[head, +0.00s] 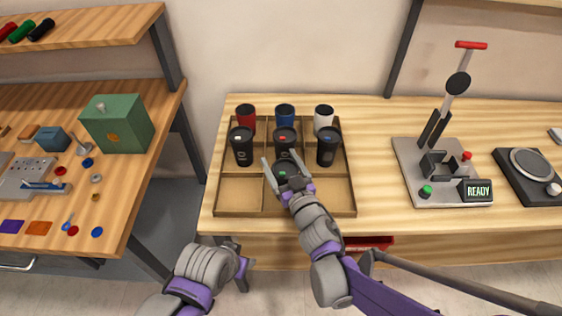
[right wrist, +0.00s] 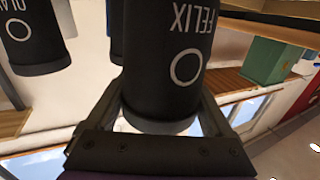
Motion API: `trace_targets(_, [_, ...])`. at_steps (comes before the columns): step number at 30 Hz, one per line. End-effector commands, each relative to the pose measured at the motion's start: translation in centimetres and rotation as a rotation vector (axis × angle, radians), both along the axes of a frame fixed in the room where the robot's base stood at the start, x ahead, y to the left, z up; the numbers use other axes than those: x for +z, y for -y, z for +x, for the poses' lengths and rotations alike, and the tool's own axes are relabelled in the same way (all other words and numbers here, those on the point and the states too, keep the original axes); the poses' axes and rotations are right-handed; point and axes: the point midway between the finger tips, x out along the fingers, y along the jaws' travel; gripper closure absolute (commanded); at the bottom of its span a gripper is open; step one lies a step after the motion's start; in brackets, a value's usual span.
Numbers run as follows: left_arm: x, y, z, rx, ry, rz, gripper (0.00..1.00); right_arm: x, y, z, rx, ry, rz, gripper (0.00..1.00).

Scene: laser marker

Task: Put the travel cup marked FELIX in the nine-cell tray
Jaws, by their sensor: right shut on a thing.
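The nine-cell tray (head: 236,200) lies on the middle bench. The travel cup marked FELIX is black; in the right wrist view (right wrist: 190,60) its white name and ring appear upside down. My right gripper (head: 283,165) is shut on this cup, one finger on each side. In the head view the dark lid (head: 286,169) shows between the fingers, over the front-middle part of the tray; whether the cup touches the tray floor I cannot tell. My left gripper (head: 240,265) is low in front of the bench, and its jaws are unclear.
Red (head: 246,118), blue (head: 285,115) and white (head: 324,118) cups fill the back row. Black cups stand left (head: 242,148), centre (head: 284,140) and right (head: 328,148) in the middle row. The front-left and front-right cells are empty. A marking machine (head: 440,175) stands right.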

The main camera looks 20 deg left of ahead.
Motion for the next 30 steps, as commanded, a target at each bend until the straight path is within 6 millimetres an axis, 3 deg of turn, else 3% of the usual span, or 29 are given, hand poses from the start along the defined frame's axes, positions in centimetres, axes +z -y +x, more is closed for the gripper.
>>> trace_targets(8, [-0.5,0.0,0.0,0.000,-0.002,0.000,0.46,-0.4,0.0,0.0,0.000,0.000,0.000,0.36])
trace_targets(9, [-0.3,0.0,0.0,0.000,-0.001,0.000,0.46,-0.3,0.0,0.0,0.000,0.001,-0.001,0.07])
trace_targets(11, [-0.3,0.0,0.0,0.000,-0.001,0.000,0.46,-0.2,0.0,0.0,0.000,0.001,-0.001,0.00])
trace_targets(21, [0.1,0.0,0.0,0.000,0.000,0.000,0.46,0.2,0.2,-0.2,-0.001,0.001,-0.001,0.00])
trace_targets(30, [-0.5,0.0,0.0,0.000,-0.001,0.000,0.46,0.0,4.0,-4.9,-0.002,0.000,-0.001,0.00])
